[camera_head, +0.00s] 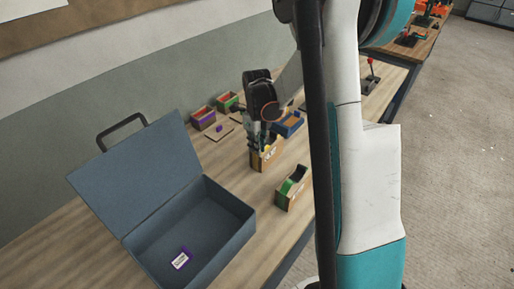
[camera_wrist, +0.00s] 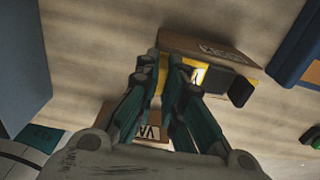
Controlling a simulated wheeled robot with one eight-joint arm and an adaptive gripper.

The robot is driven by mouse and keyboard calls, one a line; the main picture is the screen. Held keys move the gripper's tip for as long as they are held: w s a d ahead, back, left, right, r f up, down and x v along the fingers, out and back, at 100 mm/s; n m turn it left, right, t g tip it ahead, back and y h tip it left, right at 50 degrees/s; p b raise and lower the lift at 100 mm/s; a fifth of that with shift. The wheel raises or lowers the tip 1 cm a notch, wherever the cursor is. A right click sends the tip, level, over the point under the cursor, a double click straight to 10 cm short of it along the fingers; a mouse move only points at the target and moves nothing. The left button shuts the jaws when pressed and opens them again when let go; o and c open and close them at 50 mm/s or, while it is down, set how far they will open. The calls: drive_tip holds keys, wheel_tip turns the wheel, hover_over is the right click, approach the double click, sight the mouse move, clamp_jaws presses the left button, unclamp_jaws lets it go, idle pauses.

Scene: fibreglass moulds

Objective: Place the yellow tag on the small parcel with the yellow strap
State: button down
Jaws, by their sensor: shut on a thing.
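The small parcel with the yellow strap (camera_head: 262,161) stands on the bench below my gripper (camera_head: 265,143). My gripper also shows in the wrist view (camera_wrist: 162,68), fingers close together at the parcel's yellow part. It is shut on what appears to be the yellow tag, mostly hidden between the fingers. A yellow and whitish patch lies beside the right finger; I cannot tell tag from strap there. Contact with the parcel cannot be told.
An open blue-grey case (camera_head: 222,209) with a purple-edged tag (camera_head: 180,260) inside stands at front left. A green-strapped parcel (camera_head: 292,188) stands to the right of the case. Behind are a blue tray (camera_head: 290,124), a purple box (camera_head: 203,118) and a flat board (camera_head: 216,133) with a purple piece.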

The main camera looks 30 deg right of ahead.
drive_tip(key=shift+f, duration=0.25)
drive_tip(key=c, duration=2.1)
unclamp_jaws()
drive_tip(key=o, duration=0.4)
wheel_tip(320, 180, up, 12)
drive_tip(key=p, duration=0.3)
drive_tip(key=shift+r, duration=0.15)
